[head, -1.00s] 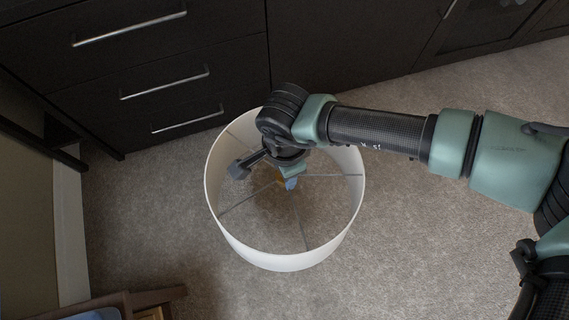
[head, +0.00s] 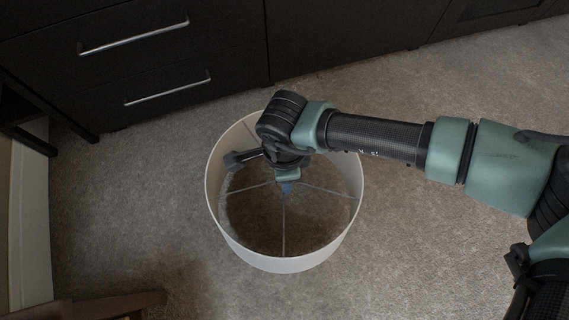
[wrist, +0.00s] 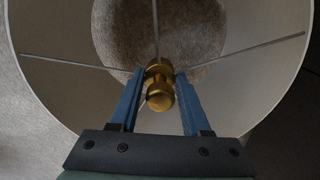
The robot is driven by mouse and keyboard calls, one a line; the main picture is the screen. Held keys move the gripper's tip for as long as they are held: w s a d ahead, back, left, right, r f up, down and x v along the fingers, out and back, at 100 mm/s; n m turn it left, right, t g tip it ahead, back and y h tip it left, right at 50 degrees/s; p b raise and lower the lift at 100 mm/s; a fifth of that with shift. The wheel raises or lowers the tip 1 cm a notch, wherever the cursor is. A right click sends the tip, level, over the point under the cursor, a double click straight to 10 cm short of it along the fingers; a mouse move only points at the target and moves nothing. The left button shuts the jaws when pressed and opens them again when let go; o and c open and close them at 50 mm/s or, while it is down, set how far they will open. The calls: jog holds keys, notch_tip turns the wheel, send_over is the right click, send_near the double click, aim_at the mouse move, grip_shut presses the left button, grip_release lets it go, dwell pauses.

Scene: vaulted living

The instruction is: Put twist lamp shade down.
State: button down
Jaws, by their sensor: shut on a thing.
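The twist lamp shade is a white, open drum (head: 290,264) with thin metal spokes meeting at a hub, seen from above in the head view. In the wrist view its pale inner wall (wrist: 60,90) curves around my gripper. My gripper (wrist: 160,80) is inside the ring of the shade, its two blue fingers shut on the brass hub fitting at the centre. In the head view my gripper (head: 287,188) points down at the hub, with the wrist partly hiding the far rim. Carpet shows through the shade; whether its lower rim touches the floor I cannot tell.
Dark drawers (head: 150,70) with metal handles stand behind the shade. Grey carpet (head: 440,260) is open to the right and in front. A brown wooden piece (head: 115,304) is at the lower left corner, and a pale baseboard (head: 32,230) runs along the left edge.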

jog(key=shift+f+b, duration=1.45)
jog(key=shift+f, duration=1.15)
jog(key=shift+f, duration=0.1)
jog(key=shift+f, duration=0.15)
jog(key=shift+c, duration=1.8)
grip_release()
notch_tip(320, 180, up, 12)
jog(key=p, duration=0.7)
jog(key=shift+r, duration=0.25)
